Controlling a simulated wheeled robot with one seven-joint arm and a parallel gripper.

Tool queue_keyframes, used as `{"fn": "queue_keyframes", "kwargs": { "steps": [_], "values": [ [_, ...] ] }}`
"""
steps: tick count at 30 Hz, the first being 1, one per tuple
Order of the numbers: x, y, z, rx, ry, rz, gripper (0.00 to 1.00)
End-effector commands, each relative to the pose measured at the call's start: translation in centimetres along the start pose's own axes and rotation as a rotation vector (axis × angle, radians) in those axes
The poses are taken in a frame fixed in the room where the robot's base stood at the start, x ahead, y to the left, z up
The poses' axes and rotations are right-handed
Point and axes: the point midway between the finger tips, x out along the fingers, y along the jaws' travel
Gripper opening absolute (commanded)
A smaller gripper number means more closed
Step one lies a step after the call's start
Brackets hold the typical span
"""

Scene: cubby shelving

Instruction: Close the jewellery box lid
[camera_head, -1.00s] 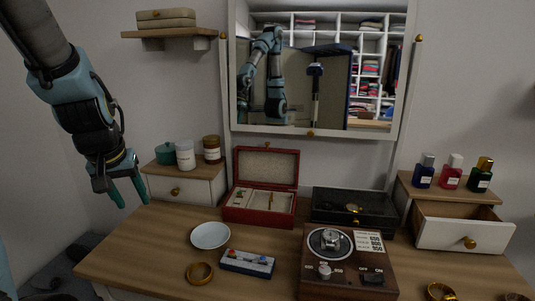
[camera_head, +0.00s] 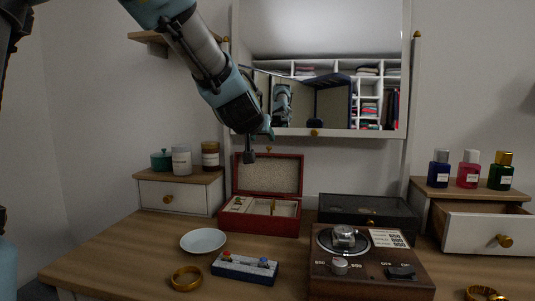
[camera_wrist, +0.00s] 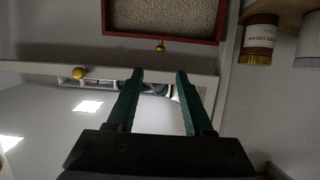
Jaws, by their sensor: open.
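The red jewellery box (camera_head: 262,227) stands on the dresser top below the mirror, with its lid (camera_head: 285,176) upright and open, its patterned lining facing front. Jewellery lies in its pale compartments. In the wrist view the lid (camera_wrist: 165,37) shows at the top, with a small gold knob (camera_wrist: 160,47) on its edge. My gripper (camera_head: 250,155) hangs in front of the lid's upper left part in the head view, seeming near it; contact cannot be told. In the wrist view my gripper (camera_wrist: 158,75) has its two green fingers apart with nothing between them.
The mirror (camera_head: 330,80) is behind the box. A black case (camera_head: 368,212) and a brown device (camera_head: 365,265) are at right. Jars (camera_head: 181,160) stand at left; an open drawer (camera_head: 480,229) juts out at right.

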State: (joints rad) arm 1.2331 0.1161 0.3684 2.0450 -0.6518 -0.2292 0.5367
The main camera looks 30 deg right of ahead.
Motion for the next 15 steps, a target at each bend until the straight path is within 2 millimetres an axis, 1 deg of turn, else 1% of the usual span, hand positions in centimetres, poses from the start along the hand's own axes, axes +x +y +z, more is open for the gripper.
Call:
{"fn": "queue_keyframes", "kwargs": {
  "steps": [4,9,15],
  "values": [
    [2.5,-0.1,0.6,0.001,-0.004,-0.002,0.52],
    [5.8,-0.2,0.5,0.000,-0.004,-0.003,0.52],
    [8.7,-0.1,0.3,0.001,-0.004,-0.001,0.52]
  ]
}}
